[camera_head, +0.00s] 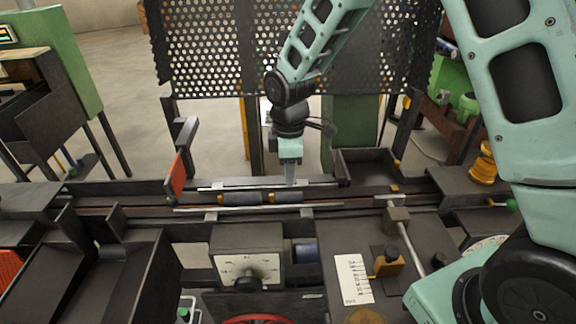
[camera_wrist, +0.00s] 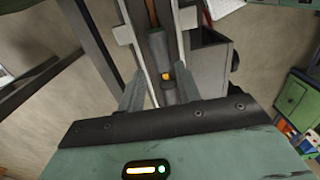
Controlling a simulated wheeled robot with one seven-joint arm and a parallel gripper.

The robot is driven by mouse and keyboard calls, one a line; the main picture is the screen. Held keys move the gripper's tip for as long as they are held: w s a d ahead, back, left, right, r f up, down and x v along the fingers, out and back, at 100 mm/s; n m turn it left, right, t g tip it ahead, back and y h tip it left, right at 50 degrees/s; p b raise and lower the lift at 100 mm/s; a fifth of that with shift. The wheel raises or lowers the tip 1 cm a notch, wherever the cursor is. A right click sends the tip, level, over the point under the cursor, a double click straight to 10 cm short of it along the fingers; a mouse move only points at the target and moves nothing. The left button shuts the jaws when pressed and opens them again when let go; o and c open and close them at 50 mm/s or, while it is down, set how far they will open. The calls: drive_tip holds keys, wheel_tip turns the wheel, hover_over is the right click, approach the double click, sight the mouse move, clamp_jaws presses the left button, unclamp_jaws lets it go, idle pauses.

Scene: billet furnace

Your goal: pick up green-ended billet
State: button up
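My gripper (camera_head: 291,180) points down above a long rail channel in the head view. In the wrist view its two fingers (camera_wrist: 160,80) stand apart, one on each side of the channel, with nothing clasped. Two dark cylindrical billets lie end to end in the channel: a left one (camera_head: 240,198) and a right one (camera_head: 286,198). Orange shows at their ends. The wrist view also shows a grey billet (camera_wrist: 158,48) and an orange end between the fingers.
A perforated dark screen (camera_head: 200,50) stands behind the rail. An open dark bin (camera_head: 368,168) sits right of my gripper, and a red-orange flap (camera_head: 176,178) stands left. A dial box (camera_head: 246,262) and a paper scale (camera_head: 353,279) are in front. A green knob (camera_head: 511,205) is at right.

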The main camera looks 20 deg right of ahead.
sight(289, 194)
wheel_tip(289, 194, down, 7)
drive_tip(key=b, duration=0.5)
drive_tip(key=shift+f, duration=0.2)
clamp_jaws()
drive_tip(key=shift+r+p, duration=3.1)
drive_tip(key=shift+r, duration=1)
